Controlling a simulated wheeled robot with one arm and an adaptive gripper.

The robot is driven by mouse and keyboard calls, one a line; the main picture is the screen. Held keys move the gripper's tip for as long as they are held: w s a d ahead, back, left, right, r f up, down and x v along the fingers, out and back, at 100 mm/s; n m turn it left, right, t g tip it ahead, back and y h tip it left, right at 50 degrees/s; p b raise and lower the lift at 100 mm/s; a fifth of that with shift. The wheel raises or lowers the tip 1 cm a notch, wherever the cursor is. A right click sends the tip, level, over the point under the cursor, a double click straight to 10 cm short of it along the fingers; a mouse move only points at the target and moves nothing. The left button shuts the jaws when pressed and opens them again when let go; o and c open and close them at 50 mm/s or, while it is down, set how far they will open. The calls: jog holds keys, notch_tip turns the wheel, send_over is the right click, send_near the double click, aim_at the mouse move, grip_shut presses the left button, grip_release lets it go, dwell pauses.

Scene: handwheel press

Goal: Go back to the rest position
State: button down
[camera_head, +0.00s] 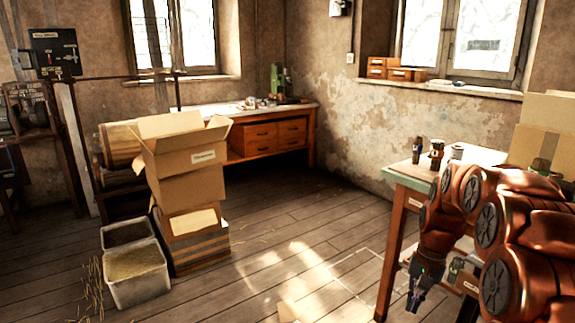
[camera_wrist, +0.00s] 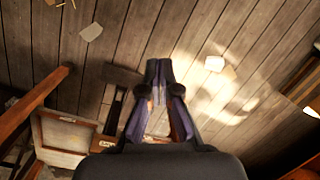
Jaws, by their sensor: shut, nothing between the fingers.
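My gripper (camera_head: 418,292) hangs at the lower right in the head view, pointing down beside the green-edged table (camera_head: 397,177). In the wrist view my gripper (camera_wrist: 158,68) points at the plank floor, its dark fingers meeting at the tips. It is shut and holds nothing. My copper-coloured arm is folded at the right of the head view and hides part of the table.
An open cardboard box (camera_head: 185,150) tops a stack on the left, with grey bins (camera_head: 136,282) in front. A wooden workbench (camera_head: 268,140) stands at the back. Another box (camera_head: 545,125) is at the right. The middle floor (camera_head: 300,225) is clear.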

jog(key=s+a+r+n+p, duration=0.1)
jog(key=s+a+r+p, duration=0.35)
jog(key=s+r, duration=0.3)
jog(key=s+a+r+n+p, duration=0.2)
jog(key=s+a+r+p, duration=0.25)
jog(key=s+r, duration=0.3)
jog(key=s+a+r+n+p, duration=0.1)
jog(key=s+r+p, duration=0.3)
jog(key=s, duration=0.4)
jog(key=s+a+r+n+h+p, duration=0.1)
jog(key=s+r+p, duration=0.3)
jog(key=s+p, duration=0.3)
jog(key=s, duration=0.2)
jog(key=shift+s+n+g+h, duration=0.3)
jog(key=shift+g, duration=0.1)
